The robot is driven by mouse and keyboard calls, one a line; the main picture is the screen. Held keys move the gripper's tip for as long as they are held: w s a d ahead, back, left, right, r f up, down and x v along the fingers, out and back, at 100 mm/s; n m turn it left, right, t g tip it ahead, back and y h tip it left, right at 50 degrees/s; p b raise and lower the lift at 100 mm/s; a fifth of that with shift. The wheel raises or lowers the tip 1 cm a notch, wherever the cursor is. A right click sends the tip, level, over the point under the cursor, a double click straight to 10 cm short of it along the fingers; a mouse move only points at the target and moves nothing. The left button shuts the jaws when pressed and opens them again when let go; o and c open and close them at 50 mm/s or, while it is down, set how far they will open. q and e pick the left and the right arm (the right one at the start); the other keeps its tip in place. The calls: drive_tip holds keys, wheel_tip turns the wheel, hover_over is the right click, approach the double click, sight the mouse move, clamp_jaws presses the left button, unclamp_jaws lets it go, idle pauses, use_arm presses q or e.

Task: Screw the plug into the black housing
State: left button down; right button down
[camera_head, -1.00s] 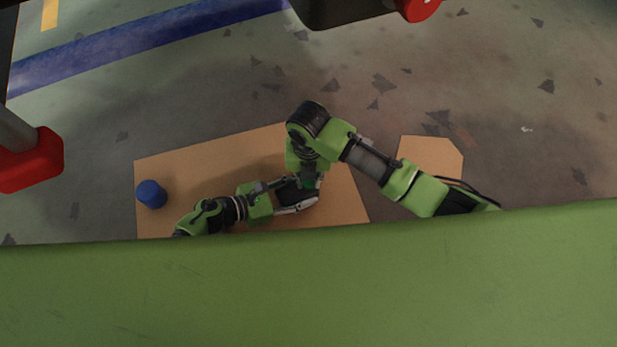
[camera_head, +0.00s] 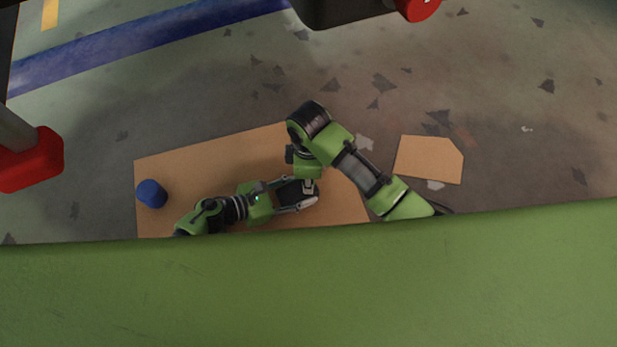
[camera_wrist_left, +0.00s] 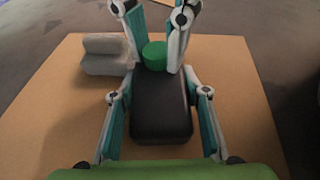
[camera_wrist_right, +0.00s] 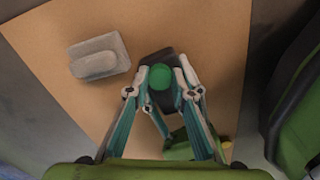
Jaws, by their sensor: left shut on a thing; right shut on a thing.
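The black housing (camera_wrist_left: 160,105) is a dark block with rounded edges, held between the fingers of my left gripper (camera_wrist_left: 160,100). It also shows in the right wrist view (camera_wrist_right: 158,58) and, partly covered, in the head view (camera_head: 292,192). The green plug (camera_wrist_left: 155,54) is a short round piece at the far end of the housing. My right gripper (camera_wrist_right: 162,78) is shut on the plug, which shows as a green disc (camera_wrist_right: 161,76) between its fingertips. The right gripper comes down from above, over the housing. How deep the plug sits is hidden.
A grey stepped block (camera_wrist_right: 98,58) lies on the brown board (camera_head: 215,165) beside the housing. A blue cylinder (camera_head: 151,194) stands at the board's left. A smaller brown panel (camera_head: 429,160) lies to the right.

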drive_tip(key=shift+m, duration=0.5)
drive_tip(key=c, duration=1.8)
unclamp_jaws()
drive_tip(key=shift+r, duration=2.3)
drive_tip(key=shift+c, duration=0.2)
